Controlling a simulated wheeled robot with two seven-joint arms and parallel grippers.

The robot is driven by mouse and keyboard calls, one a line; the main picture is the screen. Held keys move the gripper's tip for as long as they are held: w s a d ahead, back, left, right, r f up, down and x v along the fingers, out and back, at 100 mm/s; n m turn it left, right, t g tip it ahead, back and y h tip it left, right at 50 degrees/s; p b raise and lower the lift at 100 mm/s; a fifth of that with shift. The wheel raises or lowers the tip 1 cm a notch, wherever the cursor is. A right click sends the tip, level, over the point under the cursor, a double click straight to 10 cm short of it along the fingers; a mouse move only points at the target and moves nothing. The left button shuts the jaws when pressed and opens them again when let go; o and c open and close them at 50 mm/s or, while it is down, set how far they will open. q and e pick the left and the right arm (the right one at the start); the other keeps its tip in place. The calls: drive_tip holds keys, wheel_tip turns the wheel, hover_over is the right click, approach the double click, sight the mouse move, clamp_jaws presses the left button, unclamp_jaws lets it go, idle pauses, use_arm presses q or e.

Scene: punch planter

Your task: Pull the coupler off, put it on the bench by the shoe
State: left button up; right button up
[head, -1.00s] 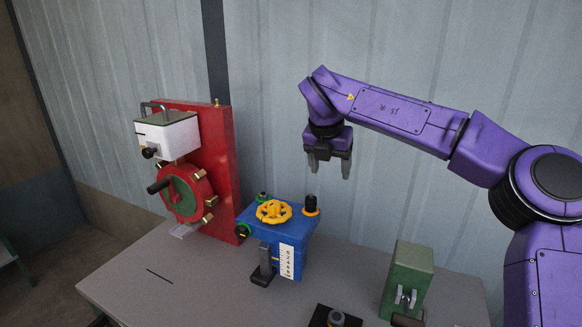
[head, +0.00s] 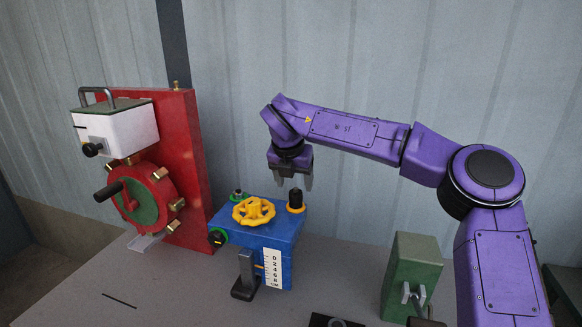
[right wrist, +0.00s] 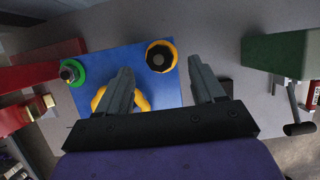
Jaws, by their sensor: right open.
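A blue box (head: 262,236) stands on the bench (head: 190,290). On its top right corner a black upright cylinder in a yellow ring, which looks like the coupler (head: 296,197), is seated; it also shows in the right wrist view (right wrist: 160,57). A dark L-shaped foot, possibly the shoe (head: 244,276), stands against the box's front beside a white scale. My right gripper (head: 292,182) is open and empty, pointing down just above the coupler. In the right wrist view its fingers (right wrist: 157,72) lie apart on either side of the coupler's near edge. My left gripper is out of view.
A yellow handwheel (head: 254,211) and a green-ringed fitting (head: 238,195) sit on the box beside the coupler. A red panel (head: 184,160) with a wheel stands left. A green block (head: 413,275) stands right. The bench front left is clear.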

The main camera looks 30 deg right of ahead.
sight(296, 192)
drive_tip(key=x, duration=0.5)
drive_tip(key=shift+w+f+p, duration=0.1)
drive_tip(key=shift+f+p, duration=0.05)
drive_tip(key=shift+p, duration=0.2)
clamp_jaws()
drive_tip(key=shift+r+p, duration=1.75)
drive_tip(key=shift+r, duration=0.8)
wheel_tip(296, 192, up, 4)
drive_tip(key=p, duration=0.3)
drive_tip(key=shift+d, duration=0.1)
